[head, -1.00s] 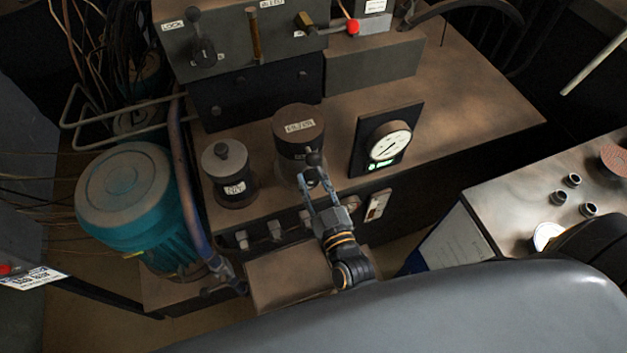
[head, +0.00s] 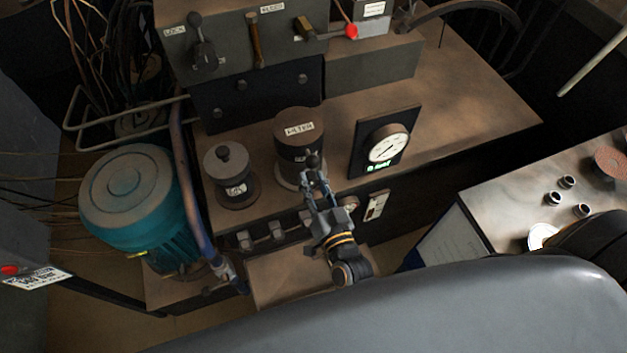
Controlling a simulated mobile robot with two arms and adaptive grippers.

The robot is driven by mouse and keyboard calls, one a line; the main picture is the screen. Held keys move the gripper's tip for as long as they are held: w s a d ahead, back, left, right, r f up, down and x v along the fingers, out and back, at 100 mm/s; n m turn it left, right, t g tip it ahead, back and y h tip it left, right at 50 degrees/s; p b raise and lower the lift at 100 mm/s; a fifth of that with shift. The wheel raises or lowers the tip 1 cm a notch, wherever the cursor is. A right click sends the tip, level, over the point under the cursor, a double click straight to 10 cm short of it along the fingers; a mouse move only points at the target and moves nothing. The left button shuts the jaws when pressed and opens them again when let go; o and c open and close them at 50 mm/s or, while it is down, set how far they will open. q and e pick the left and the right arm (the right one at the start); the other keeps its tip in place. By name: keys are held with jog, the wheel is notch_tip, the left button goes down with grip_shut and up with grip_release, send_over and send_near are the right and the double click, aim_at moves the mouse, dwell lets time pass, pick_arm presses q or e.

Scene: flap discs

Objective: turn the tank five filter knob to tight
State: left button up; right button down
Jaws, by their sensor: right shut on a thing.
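The filter (head: 299,128) is a dark upright cylinder with a white label that seems to read FILTER, on the brown bench. A small black ball-ended knob (head: 312,160) stands at its front side. My right gripper (head: 314,178) reaches up from the front, its fingers shut on the knob's lower part just below the ball. The fingers hide where the knob meets the filter. No "tank five" marking or tight mark is legible. My left gripper is not in view.
A round gauge (head: 388,147) with a green readout stands right. A control box (head: 240,50) with levers is behind. A teal motor (head: 135,200) and pipe (head: 190,190) lie left.

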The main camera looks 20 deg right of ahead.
jog(key=shift+m, duration=2.2)
jog(key=c, duration=1)
grip_release()
jog(key=s, duration=1.2)
jog(key=shift+d, duration=0.25)
